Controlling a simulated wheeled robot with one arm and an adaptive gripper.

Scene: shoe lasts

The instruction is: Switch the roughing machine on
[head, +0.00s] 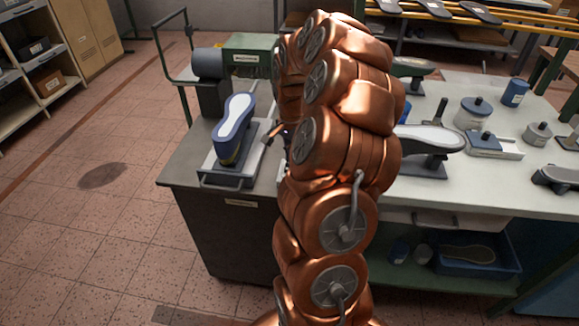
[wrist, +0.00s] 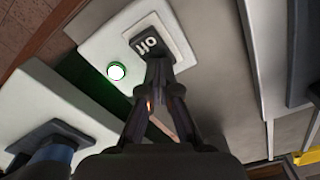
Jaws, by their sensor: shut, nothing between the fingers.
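The roughing machine appears to be the green housing with a dark grey motor-like part (head: 208,64) at the back left of the bench, partly behind my arm. In the wrist view a pale control panel (wrist: 95,45) carries a black switch (wrist: 147,45) with white marks in a grey plate. Beside it is a round lamp or button (wrist: 116,71), white in the middle with a bright green rim, looking lit. My gripper (wrist: 158,64) is shut and empty, its tips at the lower edge of the switch plate; I cannot tell whether they touch. The switch is hidden in the head view.
A blue shoe last (head: 235,128) with a pale sole stands on a holder at the bench's left end. The tiled floor (head: 100,230) at left is clear.

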